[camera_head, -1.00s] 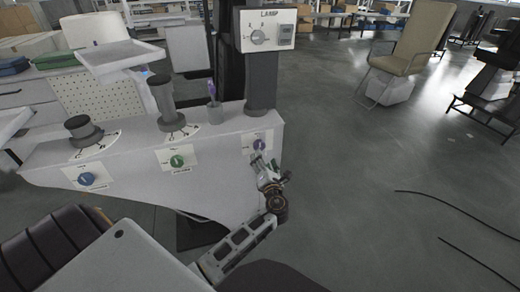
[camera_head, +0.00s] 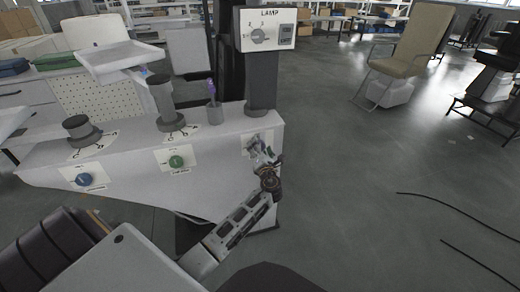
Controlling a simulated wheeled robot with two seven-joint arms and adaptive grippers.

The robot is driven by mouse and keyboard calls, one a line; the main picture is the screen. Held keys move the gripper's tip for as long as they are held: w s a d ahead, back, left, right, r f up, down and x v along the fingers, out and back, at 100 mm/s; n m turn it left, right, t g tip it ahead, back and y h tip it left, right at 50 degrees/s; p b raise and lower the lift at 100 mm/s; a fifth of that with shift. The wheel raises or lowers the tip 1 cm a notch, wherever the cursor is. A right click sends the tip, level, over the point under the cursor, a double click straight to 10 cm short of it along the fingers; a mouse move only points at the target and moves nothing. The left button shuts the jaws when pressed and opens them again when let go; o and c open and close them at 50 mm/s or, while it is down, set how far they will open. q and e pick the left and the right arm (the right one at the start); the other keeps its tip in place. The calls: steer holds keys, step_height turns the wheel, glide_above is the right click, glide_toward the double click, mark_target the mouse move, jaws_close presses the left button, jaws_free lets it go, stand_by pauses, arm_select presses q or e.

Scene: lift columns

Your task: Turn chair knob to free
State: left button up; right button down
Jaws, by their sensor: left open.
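The grey-white console has several dials on its front face. A blue knob (camera_head: 85,179) is at the left and a green knob (camera_head: 176,162) in the middle, each on a white label plate. At the right, a third label plate (camera_head: 248,143) is partly covered by my left gripper (camera_head: 259,149), and its knob is hidden behind the fingers. I cannot read which label names the chair. My left gripper is open at that right plate; I cannot tell whether it touches the knob. My right gripper is out of view.
A lamp control box (camera_head: 265,38) with a dial stands on a dark post above the console. Open floor lies to the right, with a beige chair (camera_head: 407,47) farther back.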

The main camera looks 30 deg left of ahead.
arm_select(q)
steer(key=shift+c, duration=0.3)
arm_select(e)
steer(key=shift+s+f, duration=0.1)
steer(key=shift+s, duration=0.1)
arm_select(q)
steer(key=shift+c, duration=1.3)
steer(key=c, duration=0.7)
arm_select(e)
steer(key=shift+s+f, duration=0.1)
